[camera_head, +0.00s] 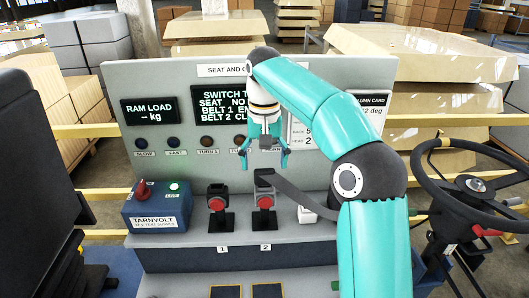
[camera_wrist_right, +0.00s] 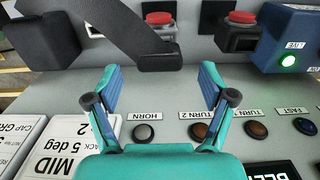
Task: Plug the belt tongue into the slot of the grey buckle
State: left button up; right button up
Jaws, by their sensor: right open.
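The grey buckle (camera_head: 265,217) with a red button stands over label 2; it also shows at the top of the right wrist view (camera_wrist_right: 160,20). The belt tongue's dark block (camera_head: 264,176) is at the buckle's top, with its strap running to the lower right. In the wrist view the block (camera_wrist_right: 160,62) lies close to the buckle; how deep the tongue sits in the slot is hidden. My right gripper (camera_head: 265,158) is open above the block. Its fingers (camera_wrist_right: 160,80) are spread on either side of the block's line, not touching it. My left gripper is not in view.
A darker buckle (camera_head: 217,205) with a red button stands over label 1. A blue supply box (camera_head: 157,207) is left of it, a steering wheel (camera_head: 475,185) to the right. Behind, the upright panel carries lamps and a display (camera_head: 225,105) with partly covered belt lines.

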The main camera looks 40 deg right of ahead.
jog(key=shift+r, duration=1.5)
jog(key=shift+o, duration=0.4)
jog(key=shift+o, duration=1.3)
